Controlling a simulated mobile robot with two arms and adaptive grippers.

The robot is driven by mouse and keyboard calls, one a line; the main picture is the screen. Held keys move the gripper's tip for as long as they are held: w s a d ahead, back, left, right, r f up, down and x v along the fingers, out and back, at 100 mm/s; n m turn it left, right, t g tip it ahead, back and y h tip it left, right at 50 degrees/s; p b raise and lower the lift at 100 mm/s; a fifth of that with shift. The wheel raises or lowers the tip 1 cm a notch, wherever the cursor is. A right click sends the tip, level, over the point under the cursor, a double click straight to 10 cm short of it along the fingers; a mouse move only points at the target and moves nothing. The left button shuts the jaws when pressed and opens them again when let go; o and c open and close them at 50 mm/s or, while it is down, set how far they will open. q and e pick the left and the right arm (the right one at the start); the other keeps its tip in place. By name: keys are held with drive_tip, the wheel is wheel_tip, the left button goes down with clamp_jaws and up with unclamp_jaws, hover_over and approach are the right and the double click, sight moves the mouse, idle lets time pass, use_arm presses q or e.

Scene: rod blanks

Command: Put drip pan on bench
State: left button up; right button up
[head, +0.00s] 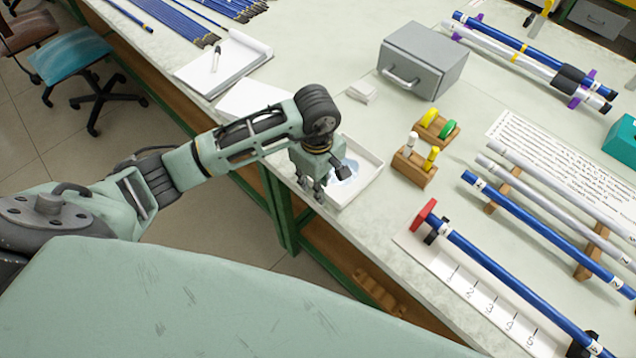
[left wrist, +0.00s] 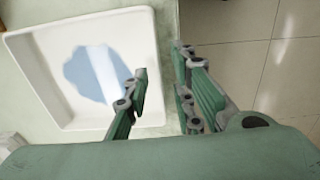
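The drip pan (head: 364,186) is a shallow white square tray with a blue patch on its floor. It appears to rest on the pale green bench (head: 400,120), close to the bench's near edge. It also fills the upper left of the left wrist view (left wrist: 45,95). My left gripper (head: 319,194) is at the pan's near side, pointing down. In the left wrist view its fingers (left wrist: 160,72) are apart, one over the pan and one outside it, with the pan's rim between them. The arm hides part of the pan in the head view. My right gripper is not in view.
A grey metal box (head: 425,58) and wooden holders (head: 412,168) stand beyond the pan. A white block (head: 362,92) and a notebook (head: 222,65) lie nearby. Blue and white rods (head: 545,235) lie on supports at the right. Floor shows beyond the bench's near edge.

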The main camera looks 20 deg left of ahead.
use_arm(q)
wheel_tip(320, 180, up, 11)
drive_tip(key=b, duration=0.2)
drive_tip(key=shift+s, duration=0.1)
